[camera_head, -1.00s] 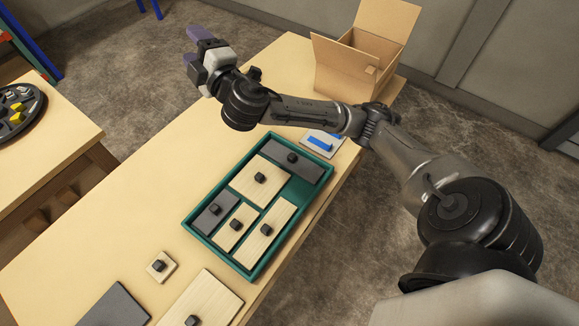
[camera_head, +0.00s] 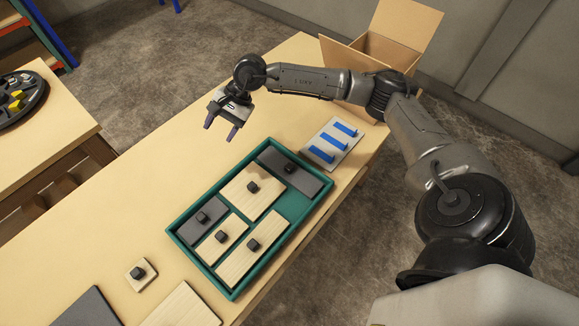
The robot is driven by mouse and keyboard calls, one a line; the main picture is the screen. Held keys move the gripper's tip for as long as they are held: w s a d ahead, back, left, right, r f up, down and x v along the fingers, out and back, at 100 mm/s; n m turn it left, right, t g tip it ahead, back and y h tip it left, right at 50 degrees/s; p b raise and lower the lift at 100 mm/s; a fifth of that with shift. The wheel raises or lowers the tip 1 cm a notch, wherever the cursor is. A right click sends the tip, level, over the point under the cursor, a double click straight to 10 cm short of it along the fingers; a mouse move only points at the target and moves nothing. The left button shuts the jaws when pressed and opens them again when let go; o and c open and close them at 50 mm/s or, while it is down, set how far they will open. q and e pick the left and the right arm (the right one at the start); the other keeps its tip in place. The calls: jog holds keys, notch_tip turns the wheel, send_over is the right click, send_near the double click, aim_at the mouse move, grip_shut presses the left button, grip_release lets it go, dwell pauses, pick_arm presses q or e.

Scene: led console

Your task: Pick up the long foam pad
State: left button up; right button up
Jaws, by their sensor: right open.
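A long dark grey pad (camera_head: 310,184) with a black knob lies in the top right of the green tray (camera_head: 170,236); it looks like the long foam pad. A shorter dark grey pad (camera_head: 193,219) with a knob lies at the tray's left. Several pale wooden pieces with knobs share the tray. A larger dark grey piece (camera_head: 88,309) lies at the bottom left, cut off by the picture edge. My right gripper (camera_head: 220,128) is open and empty, pointing down above the table, up and left of the tray. My left gripper is not in view.
A white plate with blue strips (camera_head: 331,144) lies beyond the tray, near an open cardboard box (camera_head: 395,43). A small wooden block (camera_head: 141,275) and a wooden board (camera_head: 187,306) lie nearer. The table (camera_head: 120,200) left of the tray is mostly clear.

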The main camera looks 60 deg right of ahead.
jog(key=s+d+f+n+g+h, duration=0.3)
jog(key=s+d+n+g, duration=0.1)
jog(key=n+g+h, duration=0.3)
jog(key=n+g, duration=0.1)
jog(key=n, duration=0.5)
send_near(289, 166)
jog(key=b+x, duration=0.1)
jog(key=x, duration=0.3)
jog(key=shift+d, duration=0.15)
jog(key=x, duration=0.4)
jog(key=shift+s+f+b, duration=0.1)
jog(key=shift+f+b, duration=0.15)
jog(key=shift+b, duration=0.15)
jog(key=shift+s+f, duration=0.1)
jog(key=shift+f, duration=0.25)
jog(key=shift+c, duration=0.2)
jog(key=c, duration=1)
jog(key=shift+o, duration=0.2)
jog(key=shift+r, duration=0.1)
